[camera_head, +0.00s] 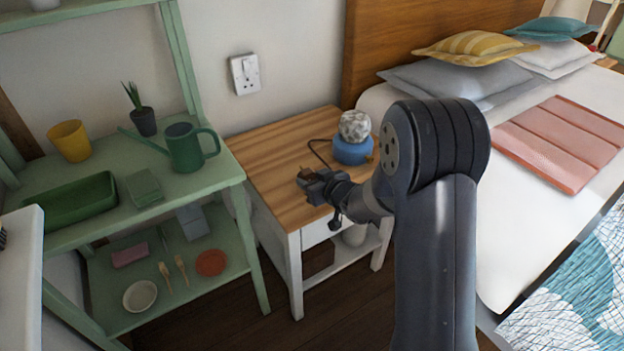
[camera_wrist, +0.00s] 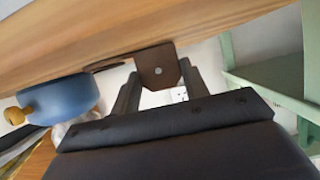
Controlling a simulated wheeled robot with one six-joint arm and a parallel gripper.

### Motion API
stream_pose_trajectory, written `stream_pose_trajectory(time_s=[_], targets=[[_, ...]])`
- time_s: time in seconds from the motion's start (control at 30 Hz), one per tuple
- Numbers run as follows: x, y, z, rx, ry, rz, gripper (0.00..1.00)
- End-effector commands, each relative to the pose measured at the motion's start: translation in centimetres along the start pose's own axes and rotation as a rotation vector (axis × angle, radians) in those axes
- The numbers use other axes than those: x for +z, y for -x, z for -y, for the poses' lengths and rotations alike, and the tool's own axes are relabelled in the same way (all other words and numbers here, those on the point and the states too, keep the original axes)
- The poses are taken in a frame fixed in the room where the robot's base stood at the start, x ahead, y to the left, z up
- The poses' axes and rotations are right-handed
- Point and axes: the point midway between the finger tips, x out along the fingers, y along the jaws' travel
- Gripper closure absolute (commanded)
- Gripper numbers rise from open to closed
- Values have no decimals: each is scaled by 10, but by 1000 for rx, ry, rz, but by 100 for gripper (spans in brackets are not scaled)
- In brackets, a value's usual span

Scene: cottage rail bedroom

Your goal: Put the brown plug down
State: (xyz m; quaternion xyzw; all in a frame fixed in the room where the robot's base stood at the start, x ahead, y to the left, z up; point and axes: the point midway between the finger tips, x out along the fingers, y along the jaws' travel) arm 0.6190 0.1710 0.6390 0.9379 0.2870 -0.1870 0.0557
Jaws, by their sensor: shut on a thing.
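The brown plug (camera_wrist: 157,67) is between the two fingers of my gripper (camera_wrist: 158,88) in the wrist view. In the head view my gripper (camera_head: 310,178) is shut over the front left part of the wooden nightstand top (camera_head: 270,150), and the plug (camera_head: 305,173) shows only as a small dark shape at its tips. I cannot tell whether the plug touches the wood. A dark cord (camera_head: 318,150) runs from the plug area towards a blue lamp base (camera_head: 352,151) with a pale rough globe (camera_head: 355,126).
A white wall socket (camera_head: 244,74) is above the nightstand's back left. A green shelf (camera_head: 190,190) with a watering can (camera_head: 188,147) stands left. The bed (camera_head: 520,240) is right. The nightstand's left back area is bare.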

Motion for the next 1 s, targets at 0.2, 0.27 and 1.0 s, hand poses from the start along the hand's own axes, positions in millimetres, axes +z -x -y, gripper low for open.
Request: stream_pose_trajectory(time_s=[0.2,0.27,1.0], targets=[[1,0,0,0,0,0,44],[1,0,0,0,0,0,39],[-11,64,-1,3,-2,1,35]])
